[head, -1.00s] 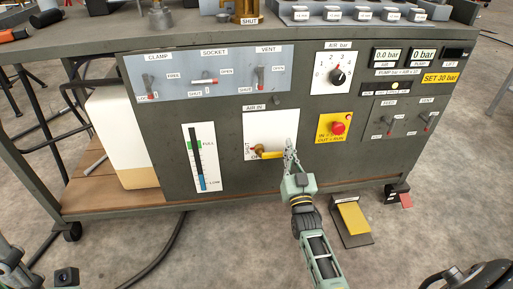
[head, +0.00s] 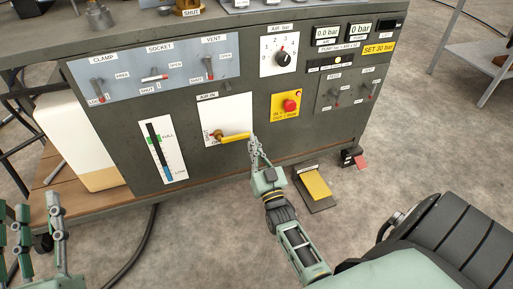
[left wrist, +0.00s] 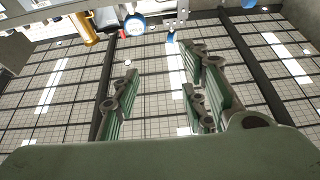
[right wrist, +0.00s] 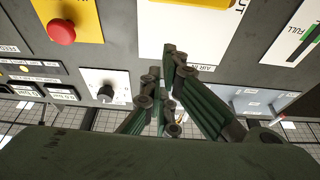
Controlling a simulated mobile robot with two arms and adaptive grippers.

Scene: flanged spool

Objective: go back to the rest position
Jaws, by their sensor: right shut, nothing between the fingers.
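My right gripper (head: 254,143) is shut and empty in front of the panel. Its tips are close to the free end of the yellow AIR IN lever (head: 236,137); I cannot tell whether they touch. In the right wrist view the fingers (right wrist: 168,62) are together, and a yellow part, likely the lever (right wrist: 195,3), shows at the top edge. My left gripper (head: 38,222) stands at the lower left of the head view, fingers upward and apart. In the left wrist view its fingers (left wrist: 160,95) are spread with nothing between them.
The dark bench panel (head: 240,180) carries switches, a gauge, a black knob (head: 283,57) and a red button (head: 290,105). A yellow pedal (head: 317,184) stands on the floor. A cream tank (head: 88,145) sits on the lower shelf. The floor in front is mostly clear.

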